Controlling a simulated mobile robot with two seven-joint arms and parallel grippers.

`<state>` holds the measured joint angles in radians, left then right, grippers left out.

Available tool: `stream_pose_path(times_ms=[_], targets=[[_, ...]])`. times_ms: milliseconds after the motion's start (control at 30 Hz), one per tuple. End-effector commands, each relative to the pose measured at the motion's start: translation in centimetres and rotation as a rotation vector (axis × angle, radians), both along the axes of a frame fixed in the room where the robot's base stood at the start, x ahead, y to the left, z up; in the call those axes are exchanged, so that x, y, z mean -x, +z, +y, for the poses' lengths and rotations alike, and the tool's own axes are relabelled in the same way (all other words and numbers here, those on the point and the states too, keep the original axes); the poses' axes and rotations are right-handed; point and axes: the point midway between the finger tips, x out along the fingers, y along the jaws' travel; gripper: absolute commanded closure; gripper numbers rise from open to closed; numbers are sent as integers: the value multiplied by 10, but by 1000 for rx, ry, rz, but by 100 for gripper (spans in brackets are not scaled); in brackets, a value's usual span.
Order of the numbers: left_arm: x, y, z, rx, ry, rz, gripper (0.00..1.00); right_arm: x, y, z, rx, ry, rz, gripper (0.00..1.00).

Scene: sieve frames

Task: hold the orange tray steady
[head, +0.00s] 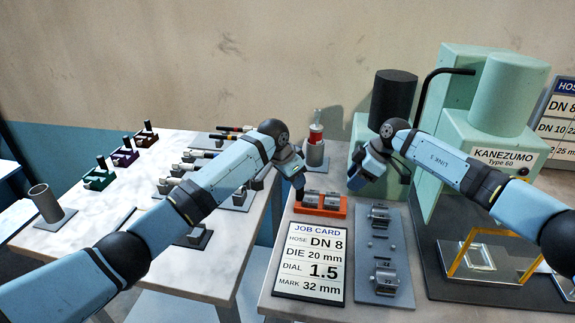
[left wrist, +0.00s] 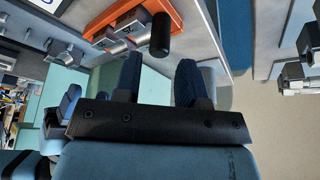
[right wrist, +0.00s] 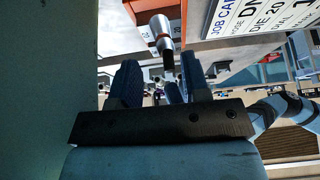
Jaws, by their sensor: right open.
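The orange tray (head: 322,211) stands on the right-hand table behind the job card, with silver die pieces (head: 313,197) in it. My left gripper (head: 298,190) is at the left end of the tray. Its fingers (left wrist: 159,72) are open, with the handle in line with the gap just past the fingertips; contact is not visible. My right gripper (head: 358,182) is open and empty, right of the tray, near the green machine.
The job card (head: 310,262) lies before the tray, and a grey die plate (head: 381,252) lies right of it. A grey stand with a red-banded bottle (head: 316,133) is behind. The green press (head: 455,130) stands right. The left table (head: 110,215) holds several small fixtures.

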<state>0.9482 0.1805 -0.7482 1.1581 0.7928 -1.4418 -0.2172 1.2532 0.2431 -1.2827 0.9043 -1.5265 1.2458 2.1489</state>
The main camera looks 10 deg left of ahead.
Motion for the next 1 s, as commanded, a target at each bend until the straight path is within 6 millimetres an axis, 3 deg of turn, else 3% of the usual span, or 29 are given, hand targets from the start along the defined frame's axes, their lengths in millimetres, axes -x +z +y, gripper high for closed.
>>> stream_pose_path(times_ms=[100, 300, 667, 833, 1000], targets=[[-5, -19, -6, 0, 0, 1, 63, 0, 0, 0, 0, 0, 0, 57], [-11, -38, -12, 0, -1, 0, 63, 0, 0, 0, 0, 0, 0, 57], [-12, -43, -13, 1, -1, -2, 63, 0, 0, 0, 0, 0, 0, 57], [-12, -42, -13, 1, -1, -2, 97, 0, 0, 0, 0, 0, 0, 57], [-12, -42, -13, 1, -1, -2, 100, 0, 0, 0, 0, 0, 0, 57]])
